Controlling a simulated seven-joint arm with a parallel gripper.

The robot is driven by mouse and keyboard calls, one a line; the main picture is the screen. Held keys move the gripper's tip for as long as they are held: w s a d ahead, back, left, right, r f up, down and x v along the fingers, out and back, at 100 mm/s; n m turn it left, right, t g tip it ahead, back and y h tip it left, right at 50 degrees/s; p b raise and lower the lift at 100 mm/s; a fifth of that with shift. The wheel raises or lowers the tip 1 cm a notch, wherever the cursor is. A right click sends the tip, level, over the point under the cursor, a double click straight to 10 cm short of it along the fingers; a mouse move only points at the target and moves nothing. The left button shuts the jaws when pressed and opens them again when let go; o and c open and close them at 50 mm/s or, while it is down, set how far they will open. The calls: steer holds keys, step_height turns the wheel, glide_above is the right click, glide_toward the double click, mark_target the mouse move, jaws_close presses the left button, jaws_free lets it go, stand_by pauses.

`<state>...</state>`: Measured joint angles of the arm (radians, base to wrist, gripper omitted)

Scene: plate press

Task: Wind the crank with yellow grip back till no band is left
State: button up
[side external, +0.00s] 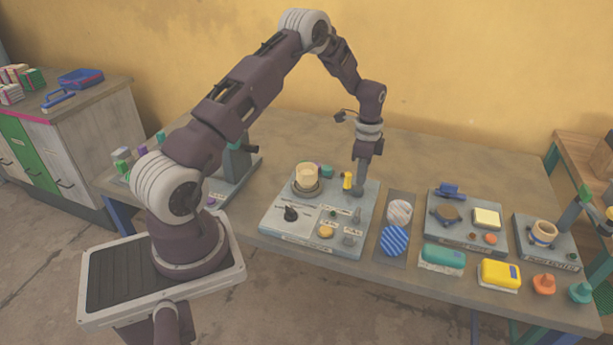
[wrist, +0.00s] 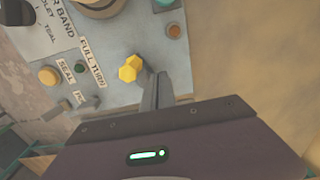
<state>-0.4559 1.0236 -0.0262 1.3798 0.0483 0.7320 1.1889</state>
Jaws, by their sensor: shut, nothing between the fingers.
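The crank's yellow grip (side external: 348,181) stands upright near the back right of a grey panel. It also shows in the wrist view (wrist: 129,68), beside a label reading "FULL TURN". My gripper (side external: 361,188) is shut and empty, low over the panel just right of the yellow grip. In the wrist view its fingers (wrist: 156,74) are together beside the grip, and I cannot tell whether they touch it. A cream round piece (side external: 307,176) sits in a round holder on the same panel. I cannot make out a band on it, and the crank's arm is hidden.
The panel also carries a black knob (side external: 291,214), a yellow-orange button (side external: 326,231) and small levers. To the right lie striped round plates (side external: 395,240), another grey station (side external: 466,220), and teal and yellow blocks. The table behind my gripper is clear.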

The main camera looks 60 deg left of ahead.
steer(key=shift+s+d+f, duration=0.1)
steer(key=shift+d+f, duration=0.1)
steer(key=shift+d, duration=0.4)
steer(key=o, duration=0.5)
steer(key=r, duration=0.7)
steer(key=shift+w+a+r, duration=0.1)
steer(key=shift+w+a, duration=0.1)
steer(key=shift+c, duration=0.2)
steer(key=s+d+r+n+t, duration=0.1)
steer(key=s+d+r, duration=0.25)
steer(key=r, duration=0.25)
steer(key=s+d+r+n, duration=0.1)
steer(key=s+d+r, duration=0.25)
steer(key=r, duration=0.35)
steer(key=s+d+r+n+t, duration=0.1)
steer(key=s+d+r+n, duration=0.1)
steer(key=d+r, duration=0.35)
steer(key=s+d+r+n+t, duration=0.1)
steer(key=s+d, duration=0.3)
steer(key=s, duration=0.7)
steer(key=s+d+r+n+t, duration=0.2)
steer(key=s+d+n, duration=0.2)
steer(key=s, duration=0.7)
steer(key=shift+s+t, duration=0.15)
steer(key=shift+t, duration=0.15)
